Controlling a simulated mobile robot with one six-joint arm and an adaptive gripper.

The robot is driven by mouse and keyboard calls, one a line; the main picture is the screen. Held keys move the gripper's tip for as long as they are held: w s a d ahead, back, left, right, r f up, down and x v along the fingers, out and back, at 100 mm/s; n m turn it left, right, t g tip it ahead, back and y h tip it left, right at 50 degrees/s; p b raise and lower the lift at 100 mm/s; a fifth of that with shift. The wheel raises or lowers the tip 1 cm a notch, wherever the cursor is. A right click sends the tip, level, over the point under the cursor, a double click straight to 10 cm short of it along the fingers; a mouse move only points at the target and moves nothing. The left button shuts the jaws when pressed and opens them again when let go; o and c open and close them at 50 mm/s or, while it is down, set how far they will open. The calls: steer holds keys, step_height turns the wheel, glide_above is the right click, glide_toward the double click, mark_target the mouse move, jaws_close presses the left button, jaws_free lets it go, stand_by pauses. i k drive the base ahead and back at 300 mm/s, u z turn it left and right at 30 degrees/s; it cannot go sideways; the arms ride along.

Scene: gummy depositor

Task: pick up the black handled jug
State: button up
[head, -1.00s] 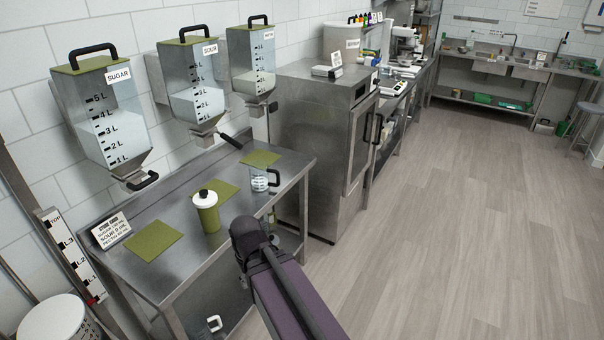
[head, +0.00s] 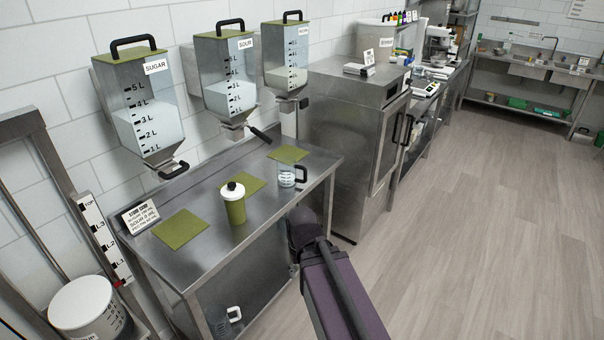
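The black handled jug (head: 286,178) is a small clear jug with dark markings. It stands upright on the steel table, on or beside the rear green mat (head: 288,153), with its black handle (head: 302,174) on the right side. My arm, purple with a dark joint, rises from the bottom of the head view and ends right of the table's front edge, apart from the jug. My gripper is not visible.
The steel table (head: 205,262) also bears a green shaker with a white lid (head: 234,204), green mats and a sign (head: 141,216). Hoppers labelled sugar (head: 148,105) and sour (head: 228,85) hang above. A steel cabinet (head: 345,135) stands behind; open floor lies right.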

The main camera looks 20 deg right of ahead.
mark_target(291, 173)
steer(key=u, duration=0.35)
steer(key=i, duration=1)
steer(key=z, duration=0.35)
